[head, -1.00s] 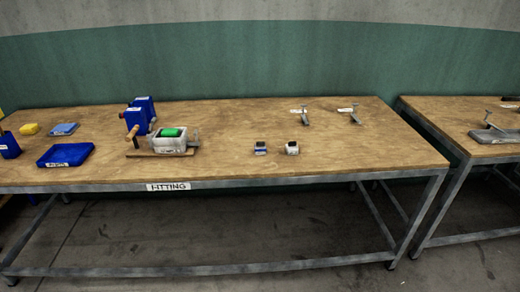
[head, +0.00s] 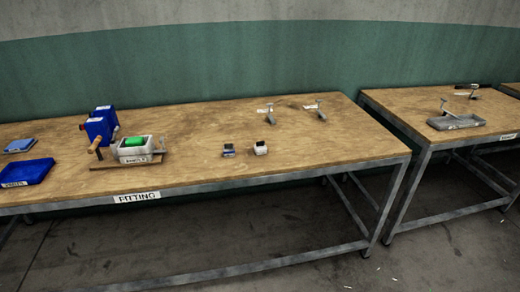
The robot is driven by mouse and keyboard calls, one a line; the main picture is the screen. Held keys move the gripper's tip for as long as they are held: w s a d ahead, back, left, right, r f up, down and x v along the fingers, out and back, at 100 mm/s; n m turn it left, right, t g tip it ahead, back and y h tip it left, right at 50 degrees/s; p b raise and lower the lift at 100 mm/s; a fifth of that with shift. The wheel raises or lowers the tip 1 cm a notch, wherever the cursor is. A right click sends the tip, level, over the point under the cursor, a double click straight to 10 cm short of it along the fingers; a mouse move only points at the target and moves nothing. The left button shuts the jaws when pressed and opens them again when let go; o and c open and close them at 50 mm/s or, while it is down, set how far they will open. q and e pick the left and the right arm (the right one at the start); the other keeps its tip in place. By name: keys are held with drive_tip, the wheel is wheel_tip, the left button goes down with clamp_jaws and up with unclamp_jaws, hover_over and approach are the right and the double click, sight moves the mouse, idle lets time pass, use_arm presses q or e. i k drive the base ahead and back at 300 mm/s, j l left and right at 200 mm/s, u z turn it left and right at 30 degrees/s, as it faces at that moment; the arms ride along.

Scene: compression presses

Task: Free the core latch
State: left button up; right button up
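A blue press block (head: 101,125) stands at the left of the fitting table. A wooden handle (head: 97,143) sticks out at its front. Beside it, a pale grey housing (head: 121,154) with a label holds a green core (head: 134,142) on a wooden base. I cannot make out which small part is the core latch at this distance. Neither of my grippers shows in the head view.
The fitting table (head: 300,165) also carries a blue tray (head: 27,172), a light blue piece (head: 20,146), two small blocks (head: 228,150) (head: 261,148) and two metal clamp-like tools (head: 268,112) (head: 317,110). Past a gap, a second table (head: 400,105) carries a grey tray (head: 480,122).

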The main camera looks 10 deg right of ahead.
sight(113, 140)
drive_tip(key=i+j, duration=0.45)
drive_tip(key=i, duration=0.15)
drive_tip(key=i+j, duration=0.4)
drive_tip(key=i, duration=0.2)
drive_tip(key=i+j, duration=0.45)
drive_tip(key=i, duration=0.4)
